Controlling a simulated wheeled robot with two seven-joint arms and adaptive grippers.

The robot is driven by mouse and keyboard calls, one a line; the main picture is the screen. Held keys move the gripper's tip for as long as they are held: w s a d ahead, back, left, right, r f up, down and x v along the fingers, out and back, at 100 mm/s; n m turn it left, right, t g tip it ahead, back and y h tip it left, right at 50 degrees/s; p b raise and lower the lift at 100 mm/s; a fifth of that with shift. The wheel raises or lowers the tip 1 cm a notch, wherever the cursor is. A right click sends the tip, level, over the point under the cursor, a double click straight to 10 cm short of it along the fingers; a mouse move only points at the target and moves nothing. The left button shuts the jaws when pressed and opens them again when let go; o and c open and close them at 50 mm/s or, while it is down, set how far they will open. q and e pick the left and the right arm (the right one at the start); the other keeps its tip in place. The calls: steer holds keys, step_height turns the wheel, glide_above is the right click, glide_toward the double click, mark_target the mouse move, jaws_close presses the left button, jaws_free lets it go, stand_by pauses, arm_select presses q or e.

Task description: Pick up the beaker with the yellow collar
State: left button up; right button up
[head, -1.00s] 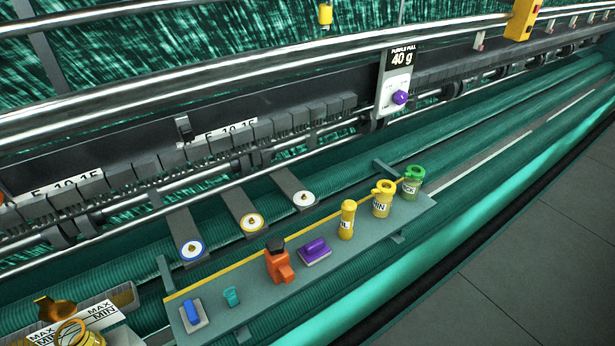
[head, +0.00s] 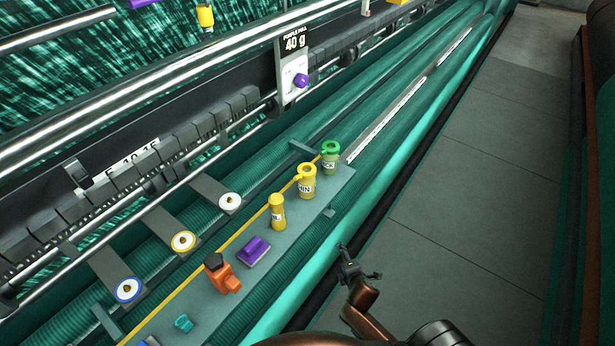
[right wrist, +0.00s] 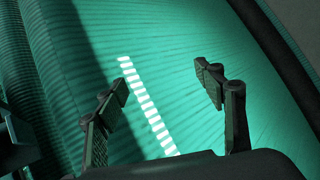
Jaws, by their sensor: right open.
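The beaker with the yellow collar (head: 307,184) stands upright on the grey shelf (head: 262,279) in the head view, with a label on its front that reads partly as "MIN". A similar beaker with a green collar (head: 330,160) stands just beyond it, at the shelf's far end. A yellow bottle (head: 277,213) stands on its near side. My right gripper (head: 356,262) is open and empty, right of and nearer than the beaker, apart from it. In the right wrist view its open fingers (right wrist: 168,88) face green ribbed surface; no beaker shows there. My left gripper is not in view.
Grey floor (head: 450,210) lies clear to the right.

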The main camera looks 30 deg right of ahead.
mark_target(311, 186)
step_height(311, 186, up, 23)
steer(key=w+n+t+h+p, duration=0.1)
steer(key=w+n+t+p, duration=0.1)
steer(key=w+n+t, duration=0.15)
steer(key=w+a+r+n+t+y, duration=0.1)
steer(key=w+a+r+n, duration=0.1)
steer(key=n, duration=0.3)
steer(key=w+a+r+n+t+y, duration=0.1)
steer(key=w+a+r+n+t, duration=0.1)
steer(key=n, duration=0.3)
steer(key=w+a+r+n+t+y, duration=0.1)
steer(key=w+a+r+n, duration=0.1)
steer(key=r+n, duration=0.2)
steer(key=shift+a+n+t, duration=0.35)
steer(key=shift+n, duration=0.2)
steer(key=shift+w+a+n+y, duration=0.15)
steer(key=shift+w+n+y, duration=0.1)
steer(key=shift+n+y, duration=0.15)
steer(key=w, duration=0.2)
steer(key=w+p, duration=0.1)
steer(key=w, duration=0.4)
steer(key=shift+w+d+r, duration=0.15)
steer(key=shift+d+r, duration=0.15)
steer(key=shift+d, duration=0.05)
steer(key=shift+c, duration=0.4)
steer(key=c, duration=1.4)
steer(key=shift+r, duration=0.1)
